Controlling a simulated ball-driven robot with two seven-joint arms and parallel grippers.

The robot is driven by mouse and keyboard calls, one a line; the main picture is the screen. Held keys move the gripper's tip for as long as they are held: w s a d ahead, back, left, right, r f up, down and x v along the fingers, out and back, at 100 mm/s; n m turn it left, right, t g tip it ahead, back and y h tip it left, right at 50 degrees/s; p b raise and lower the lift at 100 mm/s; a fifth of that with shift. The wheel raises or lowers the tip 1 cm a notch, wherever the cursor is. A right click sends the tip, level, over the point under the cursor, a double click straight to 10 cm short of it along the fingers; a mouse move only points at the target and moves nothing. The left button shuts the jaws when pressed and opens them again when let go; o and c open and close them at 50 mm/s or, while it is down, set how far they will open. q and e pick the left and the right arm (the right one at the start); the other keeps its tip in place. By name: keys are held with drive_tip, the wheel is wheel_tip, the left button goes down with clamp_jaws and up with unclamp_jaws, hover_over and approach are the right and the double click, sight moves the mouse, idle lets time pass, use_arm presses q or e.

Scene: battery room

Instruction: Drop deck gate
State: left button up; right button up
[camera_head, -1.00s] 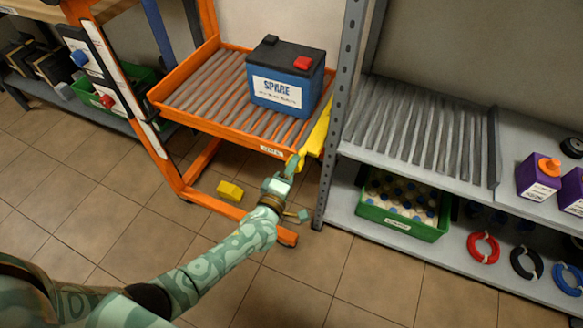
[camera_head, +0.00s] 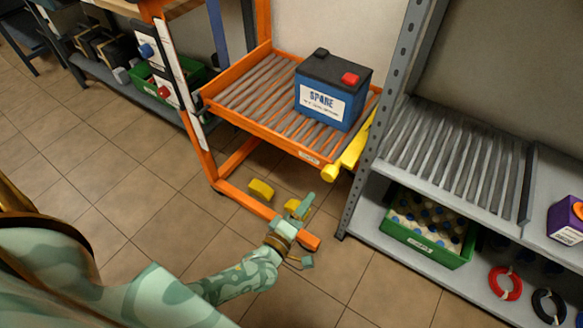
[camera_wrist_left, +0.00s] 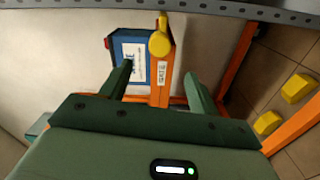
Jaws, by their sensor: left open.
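The yellow deck gate (camera_head: 356,150) is a bar with a rounded end at the right end of the orange cart's roller deck (camera_head: 250,125), beside the grey shelf post. In the left wrist view the gate (camera_wrist_left: 160,42) shows its round yellow end beyond my fingers. My left gripper (camera_head: 306,232) is open and empty, low in front of the cart and below the gate, apart from it. In the left wrist view its fingers (camera_wrist_left: 158,88) are spread, with the orange deck edge showing between them. My right gripper is not in view.
A blue SPARE battery (camera_head: 333,92) stands on the deck. Two yellow blocks (camera_head: 261,190) lie on the floor by the cart's lower rail, one partly behind my gripper. A grey shelf (camera_head: 440,165) with rollers and a green crate (camera_head: 425,247) stands at right. Tiled floor is clear at left.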

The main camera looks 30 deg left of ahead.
use_arm(q)
drive_tip(key=s, duration=0.5)
drive_tip(key=shift+a+p, duration=0.1)
drive_tip(key=shift+p, duration=0.25)
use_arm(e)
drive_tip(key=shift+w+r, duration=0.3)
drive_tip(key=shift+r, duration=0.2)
use_arm(q)
drive_tip(key=s+d+f+m+g+h, duration=0.2)
drive_tip(key=s+f+m+g, duration=0.25)
drive_tip(key=f+m, duration=0.45)
drive_tip(key=s+a+f+m+g+p, duration=0.4)
drive_tip(key=s+f+m+g, duration=0.3)
drive_tip(key=s, duration=0.6)
drive_tip(key=s+a+m+g+y+p, duration=0.1)
drive_tip(key=s+a+g+p, duration=0.1)
drive_tip(key=s, duration=1.1)
drive_tip(key=s+a+m+g+y+p, duration=0.1)
drive_tip(key=s+g+p, duration=0.3)
drive_tip(key=s, duration=1)
drive_tip(key=shift+s+a+m+y+p, duration=0.15)
drive_tip(key=shift+a+m+y+p, duration=0.15)
drive_tip(key=shift+a+m+p, duration=0.4)
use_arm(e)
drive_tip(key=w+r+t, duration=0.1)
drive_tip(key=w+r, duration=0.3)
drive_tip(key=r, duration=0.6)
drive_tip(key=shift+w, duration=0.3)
